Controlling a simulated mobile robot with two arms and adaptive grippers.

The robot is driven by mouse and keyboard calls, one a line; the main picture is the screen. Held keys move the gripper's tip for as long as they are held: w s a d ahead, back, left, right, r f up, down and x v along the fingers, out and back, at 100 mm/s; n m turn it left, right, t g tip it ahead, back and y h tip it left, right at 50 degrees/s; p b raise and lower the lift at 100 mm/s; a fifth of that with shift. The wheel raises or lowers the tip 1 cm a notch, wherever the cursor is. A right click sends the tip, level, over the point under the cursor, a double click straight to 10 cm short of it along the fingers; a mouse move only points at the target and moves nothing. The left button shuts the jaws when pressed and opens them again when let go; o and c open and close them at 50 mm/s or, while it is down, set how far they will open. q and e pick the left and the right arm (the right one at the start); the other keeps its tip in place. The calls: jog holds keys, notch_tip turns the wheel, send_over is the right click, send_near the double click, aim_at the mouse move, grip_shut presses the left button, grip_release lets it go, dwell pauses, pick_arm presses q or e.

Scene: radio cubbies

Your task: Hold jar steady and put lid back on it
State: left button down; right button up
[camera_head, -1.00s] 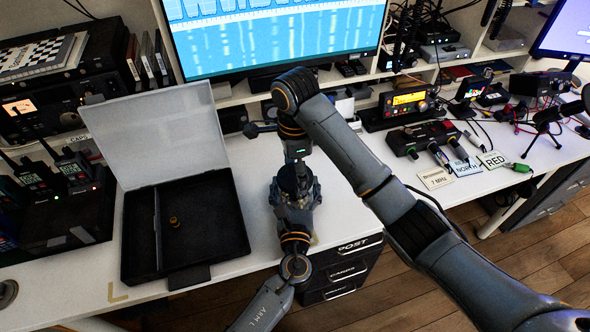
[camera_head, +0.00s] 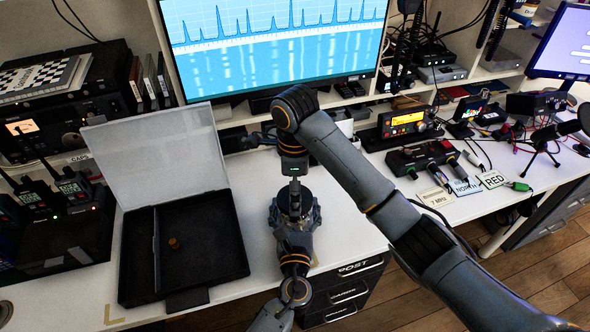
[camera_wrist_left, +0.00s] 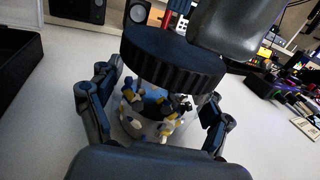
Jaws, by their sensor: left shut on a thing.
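The clear jar (camera_wrist_left: 150,126), with small blue, yellow and white pieces inside, stands between the fingers of my left gripper (camera_wrist_left: 160,102) in the left wrist view. The left gripper is shut on it. The black ribbed lid (camera_wrist_left: 170,60) is over the jar's mouth and looks tilted; I cannot tell if it is seated or just above the rim. A dark part of my right gripper (camera_wrist_left: 238,28) is over the lid's right side; its fingers do not show clearly. In the head view my left gripper (camera_head: 294,212) and right gripper (camera_head: 294,192) overlap, largely hiding jar and lid.
An open black case (camera_head: 215,285) with a raised translucent lid and a small brownish piece (camera_head: 173,243) inside is left of the grippers. A monitor and radios line the back. Cables and label cards (camera_head: 434,197) lie to the right. White desk is clear around the grippers.

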notch_tip(320, 180, up, 11)
dwell(0.3)
pick_arm(q)
grip_release()
jog(key=shift+s, duration=0.1)
jog(key=s, duration=1.1)
jog(key=shift+s, duration=0.4)
